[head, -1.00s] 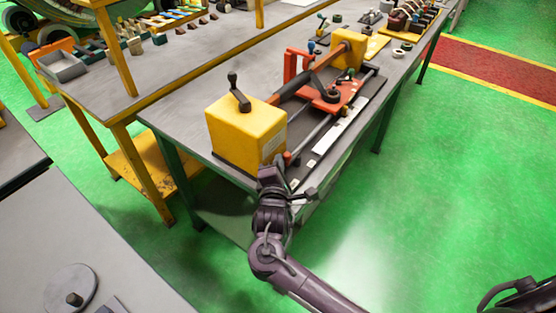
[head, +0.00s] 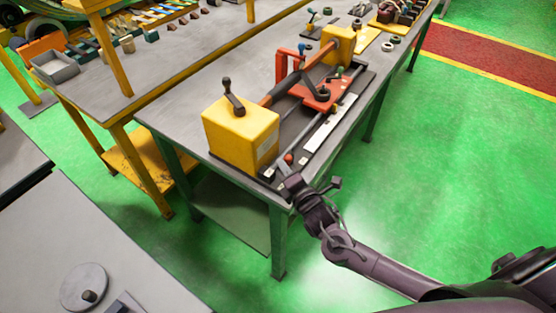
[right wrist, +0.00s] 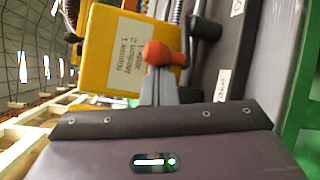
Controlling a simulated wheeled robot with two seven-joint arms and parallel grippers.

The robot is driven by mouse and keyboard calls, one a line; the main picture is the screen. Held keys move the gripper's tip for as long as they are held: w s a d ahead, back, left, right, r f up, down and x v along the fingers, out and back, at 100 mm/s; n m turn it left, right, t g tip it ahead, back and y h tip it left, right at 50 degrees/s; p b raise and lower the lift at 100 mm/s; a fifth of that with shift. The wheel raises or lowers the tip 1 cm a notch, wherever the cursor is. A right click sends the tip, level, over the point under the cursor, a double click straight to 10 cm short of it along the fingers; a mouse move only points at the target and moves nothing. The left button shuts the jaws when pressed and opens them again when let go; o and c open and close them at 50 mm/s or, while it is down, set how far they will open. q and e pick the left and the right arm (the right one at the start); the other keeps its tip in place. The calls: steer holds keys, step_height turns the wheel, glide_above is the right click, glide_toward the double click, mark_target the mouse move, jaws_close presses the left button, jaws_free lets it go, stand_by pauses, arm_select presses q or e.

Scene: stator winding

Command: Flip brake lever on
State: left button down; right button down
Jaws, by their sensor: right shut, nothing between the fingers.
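The winding machine's yellow box (head: 238,138) stands at the near end of the table, with a black-knobbed lever (head: 232,97) tilted on its top. A small orange-red knob (head: 289,158) sits low at the box's front right corner; it also shows in the right wrist view (right wrist: 160,53). I cannot tell for certain which of these is the brake lever. My right gripper (head: 284,172) is shut and empty, just below the orange-red knob. In the wrist view its fingertips (right wrist: 158,80) lie close to the knob; contact is unclear. My left gripper is out of view.
The machine's orange carriage (head: 318,97) and rods run back along the grey table (head: 190,105). Loose parts lie at the far end. Another bench (head: 75,72) stands left. The green floor right of the table is clear.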

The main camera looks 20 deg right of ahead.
mark_target(289, 164)
steer(key=d+n+y, duration=0.1)
steer(key=n+y, duration=0.1)
steer(key=shift+s+d+y, duration=0.2)
steer(key=shift+d+y, duration=0.1)
steer(key=shift+d, duration=0.1)
steer(key=shift+s+d+f+n+g+y+b, duration=0.1)
steer(key=shift+d+n+g+y+b, duration=0.25)
steer(key=shift+y, duration=0.25)
steer(key=shift+d+f+n+g+y+b, duration=0.1)
steer(key=shift+d+n+g+y+b, duration=0.15)
steer(key=shift+n+g+y+b, duration=0.25)
steer(key=d+n+g+y+b, duration=0.1)
steer(key=y, duration=0.1)
steer(key=n+g+y+b, duration=0.1)
steer(key=shift+d+n+y, duration=0.35)
steer(key=shift+y, duration=0.05)
steer(key=shift+d+b, duration=0.2)
steer(key=shift+b, duration=0.2)
steer(key=shift+d+r, duration=0.1)
steer(key=shift+d, duration=0.1)
steer(key=shift+d, duration=0.1)
